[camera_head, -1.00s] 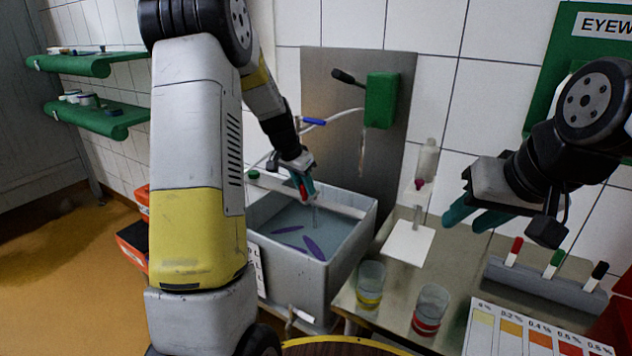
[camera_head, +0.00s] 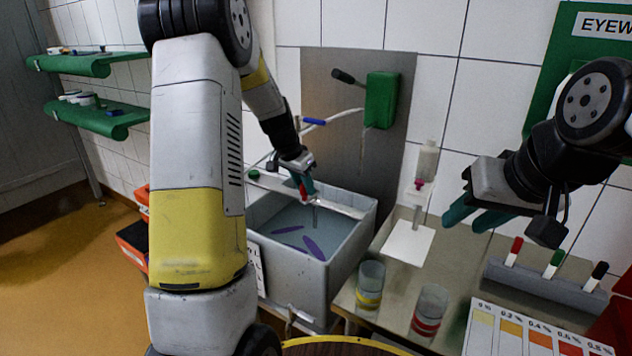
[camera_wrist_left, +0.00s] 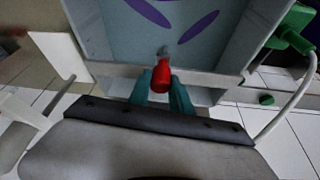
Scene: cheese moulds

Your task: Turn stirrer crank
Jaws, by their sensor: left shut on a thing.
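The stirrer crank has a red knob, seen in the left wrist view as a red handle (camera_wrist_left: 161,76) and in the head view as a small red piece (camera_head: 303,189). My left gripper (camera_head: 306,190) is shut on the red crank handle, its teal fingers on either side of it in the wrist view (camera_wrist_left: 160,88). The stirrer's shaft goes down into the grey vat (camera_head: 300,275), which holds bluish liquid with purple paddles (camera_head: 313,249). A white bar (camera_head: 335,207) spans the vat. My right gripper (camera_head: 466,222) hangs over the bench at the right, empty, its teal fingers apart.
A green box with a lever (camera_head: 381,99) is on the wall behind.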

